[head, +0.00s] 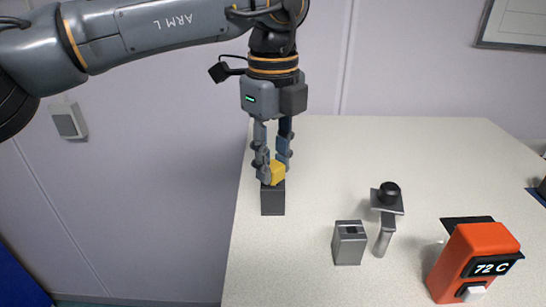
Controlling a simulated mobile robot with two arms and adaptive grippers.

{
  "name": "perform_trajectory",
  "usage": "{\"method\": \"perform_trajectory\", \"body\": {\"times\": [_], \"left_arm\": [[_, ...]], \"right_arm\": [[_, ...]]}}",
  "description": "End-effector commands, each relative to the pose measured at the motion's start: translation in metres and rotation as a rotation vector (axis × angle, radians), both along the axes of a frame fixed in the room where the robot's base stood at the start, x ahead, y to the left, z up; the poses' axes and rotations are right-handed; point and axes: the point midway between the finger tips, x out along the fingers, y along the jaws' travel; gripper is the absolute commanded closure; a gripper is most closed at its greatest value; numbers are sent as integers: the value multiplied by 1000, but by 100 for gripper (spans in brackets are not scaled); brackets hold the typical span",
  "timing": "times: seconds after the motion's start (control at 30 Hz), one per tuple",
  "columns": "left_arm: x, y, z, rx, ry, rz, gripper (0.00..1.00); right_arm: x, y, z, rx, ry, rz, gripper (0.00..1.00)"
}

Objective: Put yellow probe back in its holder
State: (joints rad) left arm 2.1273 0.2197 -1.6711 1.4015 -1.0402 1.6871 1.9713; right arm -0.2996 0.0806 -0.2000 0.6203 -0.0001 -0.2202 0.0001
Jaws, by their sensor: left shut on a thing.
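The yellow probe (277,172) shows as a small yellow block at the top of a dark grey box-shaped holder (273,201) near the left edge of the table. My left gripper (273,175) points straight down and is shut on the yellow probe. The probe's lower part is hidden, so I cannot tell how deep it sits in the dark holder. My right gripper is not in view.
The pale table (330,150) is clear behind the holder. A grey slotted block (349,243) and a stand with a black knob (389,193) are to the right. An orange device reading 72 C (465,258) stands at front right.

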Motion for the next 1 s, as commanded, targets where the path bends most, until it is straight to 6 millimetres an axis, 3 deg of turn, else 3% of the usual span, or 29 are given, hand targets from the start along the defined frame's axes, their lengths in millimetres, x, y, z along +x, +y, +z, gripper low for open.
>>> {"method": "perform_trajectory", "body": {"times": [0.17,0.2,0.3,0.33,0.67,1.0], "left_arm": [[0,0,-8,0,0,0,100],[0,0,-7,-1,-1,0,69],[0,0,-6,-1,-1,0,48],[0,0,-6,-1,-1,0,46],[0,0,-4,-1,-1,0,46],[0,0,27,1,-1,0,46]], "right_arm": [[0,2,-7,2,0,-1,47],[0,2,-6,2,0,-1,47],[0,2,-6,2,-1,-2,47],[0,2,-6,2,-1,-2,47],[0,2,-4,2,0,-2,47],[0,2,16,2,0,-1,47]]}}
